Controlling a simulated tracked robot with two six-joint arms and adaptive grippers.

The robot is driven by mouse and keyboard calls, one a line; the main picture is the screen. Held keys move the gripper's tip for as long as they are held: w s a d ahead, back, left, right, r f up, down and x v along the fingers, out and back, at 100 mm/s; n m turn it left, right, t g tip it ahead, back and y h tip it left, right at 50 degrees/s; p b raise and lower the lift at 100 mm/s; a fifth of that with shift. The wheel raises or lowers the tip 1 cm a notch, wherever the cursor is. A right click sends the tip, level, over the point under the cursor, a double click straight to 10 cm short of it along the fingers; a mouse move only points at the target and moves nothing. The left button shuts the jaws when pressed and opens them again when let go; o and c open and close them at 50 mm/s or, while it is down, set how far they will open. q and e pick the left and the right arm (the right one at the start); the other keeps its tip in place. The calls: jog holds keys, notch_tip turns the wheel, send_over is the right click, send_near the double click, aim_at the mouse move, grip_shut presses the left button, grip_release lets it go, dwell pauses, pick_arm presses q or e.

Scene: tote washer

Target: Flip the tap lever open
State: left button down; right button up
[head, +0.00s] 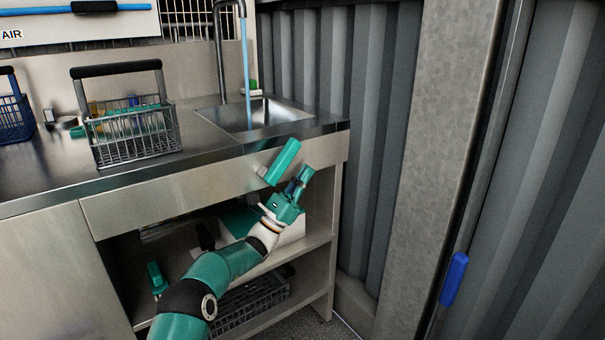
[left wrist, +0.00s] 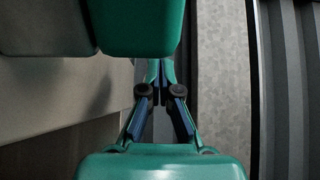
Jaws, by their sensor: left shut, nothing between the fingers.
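A teal lever-like bar (head: 281,162) sticks out at the counter's front face, below the sink, tilted up to the right. I take it for the tap lever. It also shows large and close at the top of the left wrist view (left wrist: 136,28). My left gripper (head: 304,175) is shut and empty, just to the right of and below the bar; its fingertips (left wrist: 158,82) are partly hidden behind the bar in the left wrist view. I cannot tell whether they touch it. The curved grey tap (head: 219,50) stands behind the sink, with a light blue streak running from its spout into the basin.
The sink (head: 258,113) is at the counter's right end. A wire basket (head: 137,137) with a black handle stands left of it. Shelves (head: 315,240) below hold a dark crate (head: 250,305). A corrugated grey wall (head: 375,140) and a post (head: 445,160) are on the right.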

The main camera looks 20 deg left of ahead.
pick_arm(q)
jog(key=w+f+p+v, duration=0.1)
jog(key=v, duration=0.8)
jog(key=shift+d+f, duration=0.2)
jog(key=shift+f, duration=0.2)
jog(key=shift+s, duration=0.1)
